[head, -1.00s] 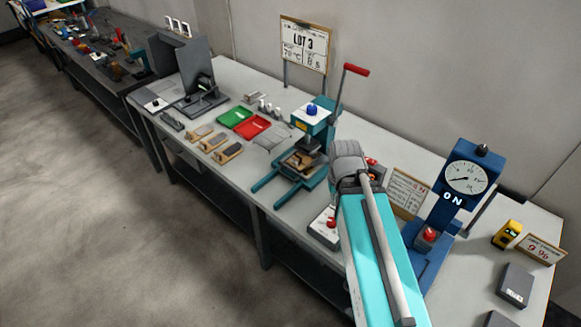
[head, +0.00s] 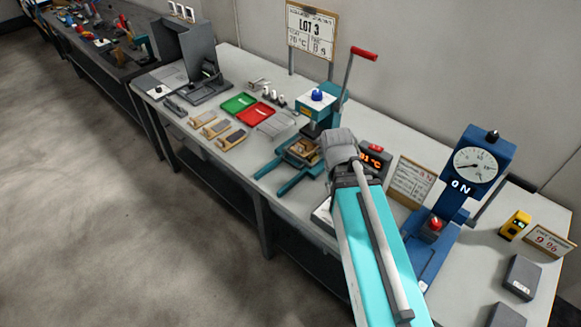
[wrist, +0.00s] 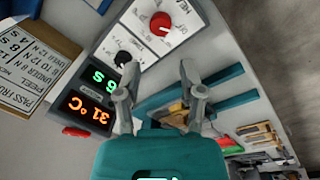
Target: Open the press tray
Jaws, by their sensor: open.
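The teal press (head: 316,108) stands on the bench with a blue knob on top and a red-tipped lever. Its tray (head: 303,150), with a brown piece in it, lies low at the front between two teal rails (head: 273,169). I cannot tell how far out the tray is. My arm's grey wrist is just right of the tray in the head view, and the fingers are hidden there. In the wrist view my gripper (wrist: 160,68) is open and empty, fingers apart. The teal rails (wrist: 226,78) and part of the brown piece show beyond the right finger.
A white control box with a red knob (wrist: 160,24) is ahead of the fingers. Green (head: 238,103) and red (head: 257,115) trays lie left of the press. A blue gauge stand (head: 468,170) is on the right.

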